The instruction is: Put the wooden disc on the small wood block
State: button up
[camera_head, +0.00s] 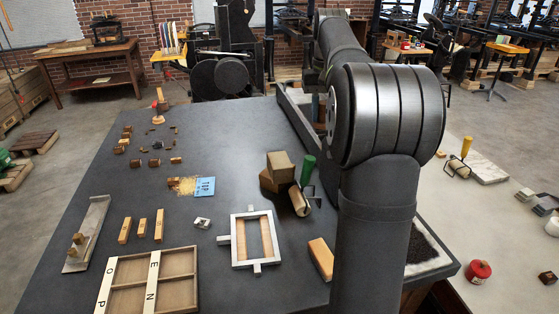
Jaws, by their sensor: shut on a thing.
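My gripper is not in view; my own large grey arm fills the right middle and hides part of the table behind it. I cannot pick out a wooden disc in this view. Several wooden blocks could be the small wood block, and I cannot tell which is meant. A brown block (281,164) rests by another brown block (268,182) near the middle of the dark table (215,135). A lighter, longer wood block (321,257) lies nearer, just left of my arm.
A green-handled roller (308,170) stands beside the brown blocks. A pale metal frame (236,238) lies in front. A divided wooden tray (195,262), a metal composing tray (94,223) and small wood pieces (142,228) lie at left. The table's far middle is clear.

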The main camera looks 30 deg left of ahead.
aim_at(322, 121)
notch_tip(322, 121, down, 5)
jog(key=shift+r, duration=0.1)
jog(key=a+f, duration=0.2)
jog(key=a, duration=0.1)
jog(key=s+a+f, duration=0.1)
jog(key=a+f, duration=0.2)
jog(key=a, duration=0.1)
jog(key=a+f, duration=0.2)
jog(key=a, duration=0.2)
jog(key=shift+s+a+f, duration=0.15)
jog(key=shift+s+a, duration=0.1)
jog(key=shift+f, duration=2)
jog(key=shift+f, duration=0.1)
jog(key=o, duration=1)
notch_tip(322, 121, up, 12)
